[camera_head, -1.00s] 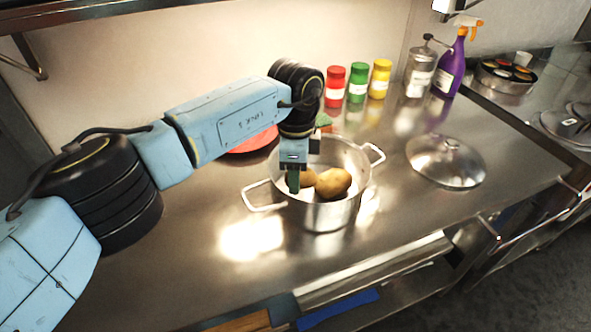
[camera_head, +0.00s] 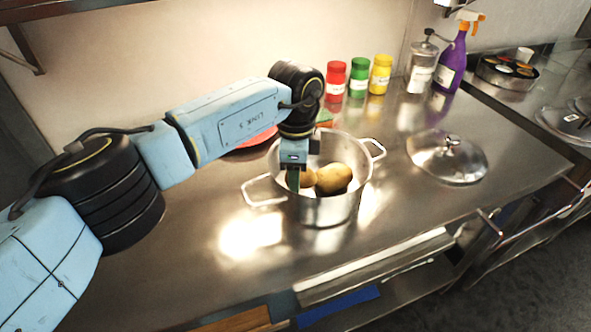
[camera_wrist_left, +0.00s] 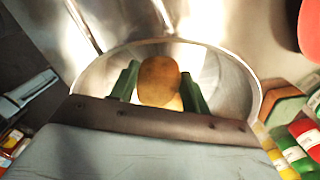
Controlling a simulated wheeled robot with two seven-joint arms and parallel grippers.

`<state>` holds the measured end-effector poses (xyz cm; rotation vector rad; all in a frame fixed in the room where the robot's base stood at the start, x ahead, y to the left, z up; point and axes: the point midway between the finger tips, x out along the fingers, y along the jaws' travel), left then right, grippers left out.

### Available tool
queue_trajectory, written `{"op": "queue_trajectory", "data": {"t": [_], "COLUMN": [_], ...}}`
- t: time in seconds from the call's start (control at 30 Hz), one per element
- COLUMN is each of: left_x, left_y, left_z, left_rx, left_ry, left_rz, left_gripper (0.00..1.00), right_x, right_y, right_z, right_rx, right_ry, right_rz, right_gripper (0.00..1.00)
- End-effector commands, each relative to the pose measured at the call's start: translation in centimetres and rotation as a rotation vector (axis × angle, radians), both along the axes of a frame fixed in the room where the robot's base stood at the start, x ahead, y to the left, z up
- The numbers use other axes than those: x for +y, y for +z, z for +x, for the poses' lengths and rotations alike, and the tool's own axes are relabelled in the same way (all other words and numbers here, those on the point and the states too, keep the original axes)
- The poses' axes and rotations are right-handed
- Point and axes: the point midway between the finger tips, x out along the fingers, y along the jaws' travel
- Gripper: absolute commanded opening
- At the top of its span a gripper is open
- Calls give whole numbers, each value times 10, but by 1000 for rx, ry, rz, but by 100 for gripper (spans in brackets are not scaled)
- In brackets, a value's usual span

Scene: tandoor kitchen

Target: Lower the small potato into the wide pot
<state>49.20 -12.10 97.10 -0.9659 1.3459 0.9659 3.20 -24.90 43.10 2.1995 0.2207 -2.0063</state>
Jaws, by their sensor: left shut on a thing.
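The wide pot (camera_head: 325,212) is a steel pot with two side handles, standing uncovered on the steel counter. My left gripper (camera_head: 296,180) reaches down inside its rim from above, shut on the small potato (camera_head: 309,179), which a finger partly hides. In the left wrist view the small brown potato (camera_wrist_left: 159,80) sits between the two green fingers, over the pot's inside. A larger potato (camera_head: 334,179) is in the pot, to the right of the small one. I cannot tell whether the small potato touches the pot's bottom. My right gripper is not in view.
A steel lid (camera_head: 447,158) lies on the counter right of the pot. A red plate (camera_head: 250,142) is behind my arm. Red (camera_head: 335,80), green (camera_head: 358,78) and yellow (camera_head: 380,75) jars stand at the back. The counter in front of the pot is clear.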

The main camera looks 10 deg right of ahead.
Motion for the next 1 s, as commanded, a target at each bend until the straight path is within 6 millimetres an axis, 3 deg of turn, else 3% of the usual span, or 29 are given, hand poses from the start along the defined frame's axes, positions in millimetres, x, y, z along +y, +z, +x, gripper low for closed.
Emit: {"op": "queue_trajectory", "data": {"t": [1.0], "left_x": [0], "left_y": [-16], "left_z": [0], "left_rx": [0], "left_ry": [0], "left_rz": [0], "left_gripper": [23], "right_x": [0], "right_y": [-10], "right_z": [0], "right_rx": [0], "right_ry": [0], "right_rz": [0], "right_gripper": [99]}}
